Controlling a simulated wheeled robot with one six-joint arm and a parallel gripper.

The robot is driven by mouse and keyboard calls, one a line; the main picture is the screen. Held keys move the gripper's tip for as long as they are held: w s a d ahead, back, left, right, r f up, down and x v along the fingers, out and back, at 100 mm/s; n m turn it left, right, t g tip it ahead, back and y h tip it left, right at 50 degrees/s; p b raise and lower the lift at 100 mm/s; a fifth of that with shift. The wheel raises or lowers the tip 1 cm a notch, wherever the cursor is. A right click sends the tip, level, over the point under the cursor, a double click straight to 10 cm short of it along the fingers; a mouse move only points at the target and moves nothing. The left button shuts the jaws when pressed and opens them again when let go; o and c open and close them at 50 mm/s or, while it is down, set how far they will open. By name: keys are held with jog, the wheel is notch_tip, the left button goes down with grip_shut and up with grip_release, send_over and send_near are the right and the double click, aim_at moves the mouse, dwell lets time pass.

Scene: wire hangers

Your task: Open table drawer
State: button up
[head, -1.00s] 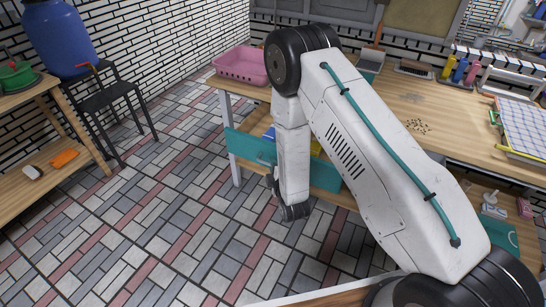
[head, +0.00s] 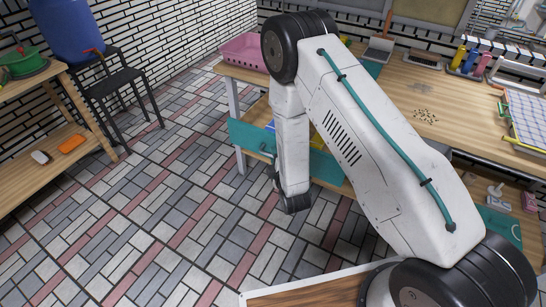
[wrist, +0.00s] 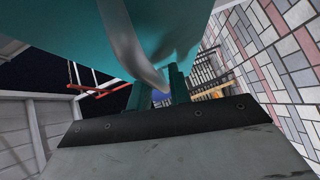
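The table drawer's teal front (head: 250,138) stands out from the wooden table (head: 420,95) in the head view, with part of the open wooden inside showing behind it. In the wrist view the teal front (wrist: 200,25) fills the top, with its grey curved handle (wrist: 128,45) coming down to my gripper (wrist: 160,85). The two teal fingers stand close together at the handle's bend and look shut on it; the exact contact is partly hidden. In the head view my arm hides the handle and the fingers.
A pink basket (head: 243,50) stands on the table's far left corner. A black chair (head: 115,85) and a wooden shelf (head: 50,155) stand at left. The tiled floor between the shelf and the drawer is clear. A wood-topped edge (head: 310,290) shows at the bottom.

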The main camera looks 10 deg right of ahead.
jog(key=s+r, duration=0.1)
jog(key=s, duration=0.6)
jog(key=shift+s+d, duration=0.25)
jog(key=shift+s, duration=0.05)
jog(key=s+f+m+g, duration=0.4)
jog(key=f+g, duration=0.2)
jog(key=f, duration=0.3)
jog(key=s+d+r+m+g, duration=0.3)
jog(key=s+r, duration=0.5)
jog(key=r, duration=0.7)
jog(key=s+d+r+m+g+h, duration=0.1)
jog(key=s+d+r+m+g, duration=0.2)
jog(key=s+r, duration=0.6)
jog(key=s+d+r+m+g, duration=0.3)
jog(key=s+d+r+m, duration=0.3)
jog(key=r, duration=1.7)
jog(key=shift+s+m, duration=0.7)
jog(key=shift+s, duration=0.5)
